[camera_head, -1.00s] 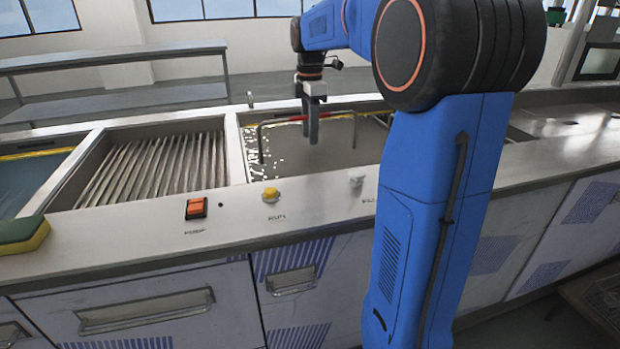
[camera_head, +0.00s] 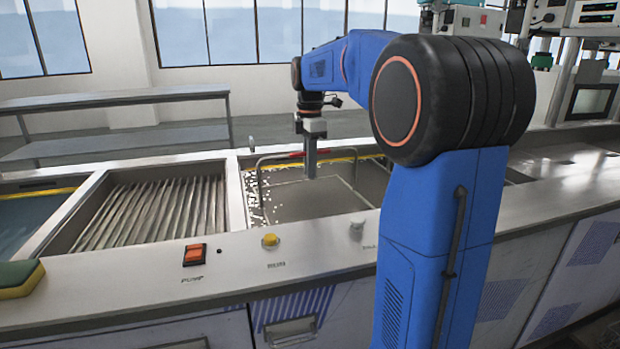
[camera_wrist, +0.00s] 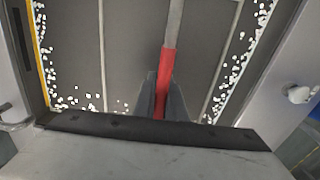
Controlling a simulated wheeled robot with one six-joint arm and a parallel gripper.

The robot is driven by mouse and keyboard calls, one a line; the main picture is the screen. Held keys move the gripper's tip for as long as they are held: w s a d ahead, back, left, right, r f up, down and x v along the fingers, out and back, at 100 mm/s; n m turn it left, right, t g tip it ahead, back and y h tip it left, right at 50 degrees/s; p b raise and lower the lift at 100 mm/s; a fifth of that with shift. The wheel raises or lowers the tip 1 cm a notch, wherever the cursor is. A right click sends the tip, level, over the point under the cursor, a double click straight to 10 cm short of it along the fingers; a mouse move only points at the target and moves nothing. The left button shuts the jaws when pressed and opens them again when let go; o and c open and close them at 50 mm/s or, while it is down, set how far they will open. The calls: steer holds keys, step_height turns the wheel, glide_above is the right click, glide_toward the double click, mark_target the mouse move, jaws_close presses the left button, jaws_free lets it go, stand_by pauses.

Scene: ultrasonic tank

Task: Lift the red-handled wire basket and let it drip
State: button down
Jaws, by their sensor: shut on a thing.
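The wire basket's red handle (camera_head: 310,153) shows at the top of a grey hoop over the right-hand tank (camera_head: 238,200). My gripper (camera_head: 311,172) points straight down at the handle. In the wrist view, my gripper (camera_wrist: 161,98) is shut around the red grip (camera_wrist: 168,68), which runs between its fingers. Thin grey basket rods (camera_wrist: 102,50) show on both sides of the grip. The basket's outline shows in the tank in the head view, but I cannot tell how far its body is above or below the liquid.
A ribbed basin (camera_head: 150,215) and another liquid-filled basin (camera_head: 25,225) lie to the left. The front ledge has an orange switch (camera_head: 194,254), a yellow button (camera_head: 270,240), a pale knob (camera_head: 357,222) and a sponge (camera_head: 18,279). White specks dot the liquid's edges.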

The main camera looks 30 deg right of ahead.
step_height(320, 180, up, 25)
steer(key=shift+r, duration=0.15)
stand_by(0.3)
stand_by(5.9)
